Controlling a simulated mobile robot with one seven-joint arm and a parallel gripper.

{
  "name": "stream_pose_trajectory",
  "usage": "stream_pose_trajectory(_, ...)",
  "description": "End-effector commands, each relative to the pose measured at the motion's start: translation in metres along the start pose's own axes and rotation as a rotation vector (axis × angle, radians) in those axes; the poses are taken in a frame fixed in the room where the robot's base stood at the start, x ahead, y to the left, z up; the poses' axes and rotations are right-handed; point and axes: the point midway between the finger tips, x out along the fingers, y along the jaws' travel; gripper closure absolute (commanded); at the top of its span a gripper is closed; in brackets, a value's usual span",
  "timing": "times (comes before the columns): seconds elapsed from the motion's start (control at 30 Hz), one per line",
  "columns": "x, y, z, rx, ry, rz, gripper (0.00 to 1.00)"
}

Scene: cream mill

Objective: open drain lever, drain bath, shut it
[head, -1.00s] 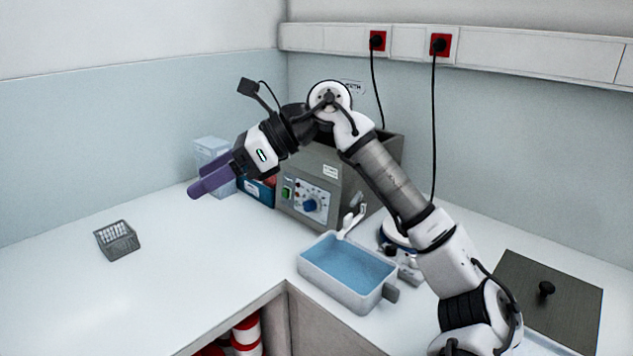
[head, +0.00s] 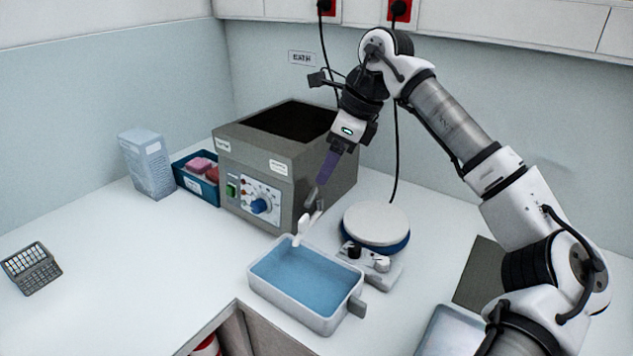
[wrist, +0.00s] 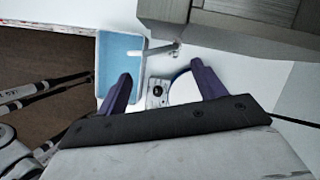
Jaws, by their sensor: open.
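The bath (head: 245,150) is a grey metal box with a dark open top and a dial panel on its front. Its level inside cannot be seen. A drain spout (head: 301,232) with a pale end comes off its right side above a white tray (head: 263,291) holding blue liquid. A grey lever-like part (head: 312,197) stands up by the spout. My gripper (head: 323,180), with purple fingers, is open just above that part; whether they touch is unclear. In the wrist view my gripper (wrist: 162,85) is empty, with the spout (wrist: 162,49) ahead of its fingers.
A round-topped balance-like device (head: 375,224) stands right of the spout. A blue bin (head: 196,184) with pink items and a pale box (head: 147,163) stand left of the bath. The counter's left middle is clear.

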Motion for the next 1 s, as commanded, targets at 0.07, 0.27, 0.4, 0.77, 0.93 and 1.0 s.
stream_pose_trajectory(0.07, 0.017, 0.001, 0.001, -0.001, -0.002, 0.004, 0.31)
stream_pose_trajectory(0.27, 0.051, 0.001, 0.001, -0.001, -0.003, 0.003, 0.31)
stream_pose_trajectory(0.4, 0.064, 0.001, 0.001, 0.0, -0.001, 0.002, 0.31)
stream_pose_trajectory(0.77, 0.07, 0.0, 0.001, 0.0, -0.002, 0.0, 0.31)
stream_pose_trajectory(0.93, 0.07, 0.0, 0.001, 0.0, -0.002, 0.0, 0.52)
stream_pose_trajectory(1.0, 0.07, 0.0, 0.001, 0.0, -0.002, 0.0, 0.61)
